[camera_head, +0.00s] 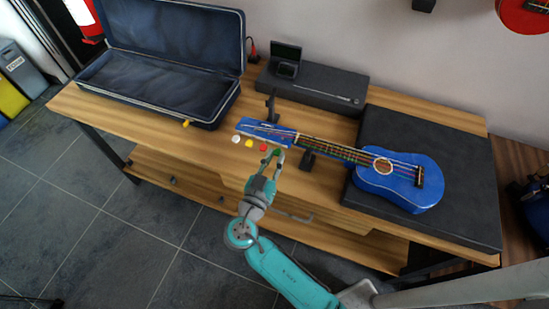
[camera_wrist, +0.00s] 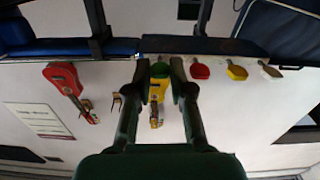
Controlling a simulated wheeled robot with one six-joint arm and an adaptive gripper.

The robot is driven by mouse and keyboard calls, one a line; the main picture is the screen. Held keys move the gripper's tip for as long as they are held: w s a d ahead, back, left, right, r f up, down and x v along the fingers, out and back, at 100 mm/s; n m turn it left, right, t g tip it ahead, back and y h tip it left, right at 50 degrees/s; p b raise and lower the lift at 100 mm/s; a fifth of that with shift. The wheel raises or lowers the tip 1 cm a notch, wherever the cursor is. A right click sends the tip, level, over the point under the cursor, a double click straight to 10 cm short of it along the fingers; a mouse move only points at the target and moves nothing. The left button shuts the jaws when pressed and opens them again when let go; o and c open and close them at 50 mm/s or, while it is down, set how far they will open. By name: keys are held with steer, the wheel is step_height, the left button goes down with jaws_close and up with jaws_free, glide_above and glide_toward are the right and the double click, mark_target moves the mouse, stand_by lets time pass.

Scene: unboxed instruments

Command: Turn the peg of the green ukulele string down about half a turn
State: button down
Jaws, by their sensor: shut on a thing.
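The blue ukulele (camera_head: 400,178) lies with its body on a dark mat and its neck pointing left. Its blue headstock (camera_head: 262,131) has white (camera_head: 236,138), yellow (camera_head: 249,143) and red (camera_head: 263,147) pegs along the near edge. My gripper (camera_head: 276,156) is at the near edge of the headstock, right of the red peg. In the wrist view my gripper (camera_wrist: 159,68) is shut on the green peg (camera_wrist: 158,74), with a finger on each side. There the red peg (camera_wrist: 200,71), yellow peg (camera_wrist: 236,72) and white peg (camera_wrist: 270,69) stand free to the right.
An open dark blue case (camera_head: 150,95) sits at the left of the wooden table (camera_head: 130,112). A black box (camera_head: 325,88) with a small screen device (camera_head: 286,60) stands behind the headstock. A dark stand (camera_head: 271,108) and another support (camera_head: 308,161) are close to the neck.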

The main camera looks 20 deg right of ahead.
steer(key=shift+m, duration=0.4)
steer(key=c, duration=1.3)
jaws_free()
steer(key=v, duration=1.2)
